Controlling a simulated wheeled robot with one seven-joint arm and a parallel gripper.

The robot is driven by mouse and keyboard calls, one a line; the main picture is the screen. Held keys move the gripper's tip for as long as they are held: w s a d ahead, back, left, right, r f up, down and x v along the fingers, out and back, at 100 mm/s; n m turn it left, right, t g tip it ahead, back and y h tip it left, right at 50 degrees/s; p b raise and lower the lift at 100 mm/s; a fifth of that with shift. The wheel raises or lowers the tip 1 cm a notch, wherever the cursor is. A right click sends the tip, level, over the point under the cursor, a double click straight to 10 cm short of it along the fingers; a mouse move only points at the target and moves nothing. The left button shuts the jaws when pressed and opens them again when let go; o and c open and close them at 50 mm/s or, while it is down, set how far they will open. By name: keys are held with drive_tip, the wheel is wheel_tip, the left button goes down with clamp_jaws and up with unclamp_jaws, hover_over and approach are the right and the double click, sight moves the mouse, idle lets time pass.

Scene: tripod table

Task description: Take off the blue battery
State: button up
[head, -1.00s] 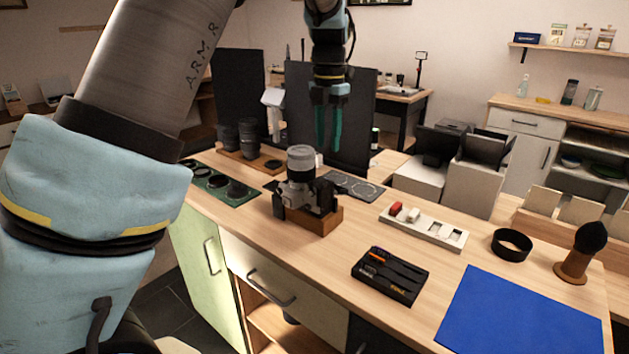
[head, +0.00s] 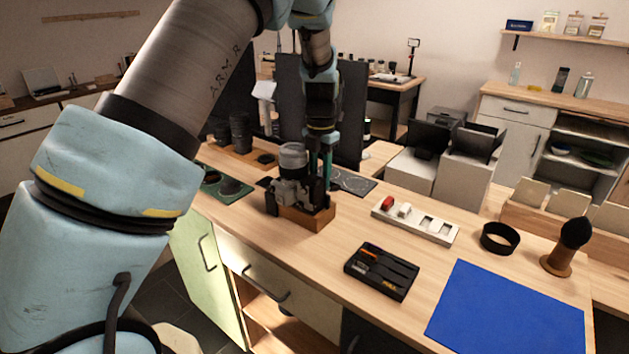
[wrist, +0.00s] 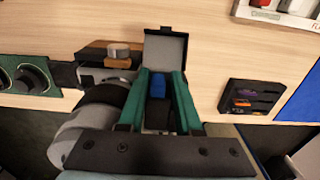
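The silver and black camera (head: 290,190) stands on a wooden block (head: 308,218) on the workbench. In the wrist view its body and lens lie left of my gripper (wrist: 160,78). A dark hatch cover (wrist: 166,48) stands open beyond the fingertips. The blue battery (wrist: 158,88) shows between my two teal fingers, in a dark opening. The fingers look apart, one on each side of it; whether they touch it I cannot tell. In the head view my gripper (head: 320,160) points down at the camera's right rear, and the battery is hidden.
A white tray (head: 440,240) holding a red piece and a white piece is to the right. Lenses (head: 240,132) stand behind left.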

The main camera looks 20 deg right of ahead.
drive_tip(key=shift+a+r, duration=0.2)
drive_tip(key=shift+a, duration=0.05)
drive_tip(key=shift+w+r, duration=0.1)
clamp_jaws()
drive_tip(key=shift+d, duration=0.1)
drive_tip(key=shift+r, duration=0.1)
idle(1.0)
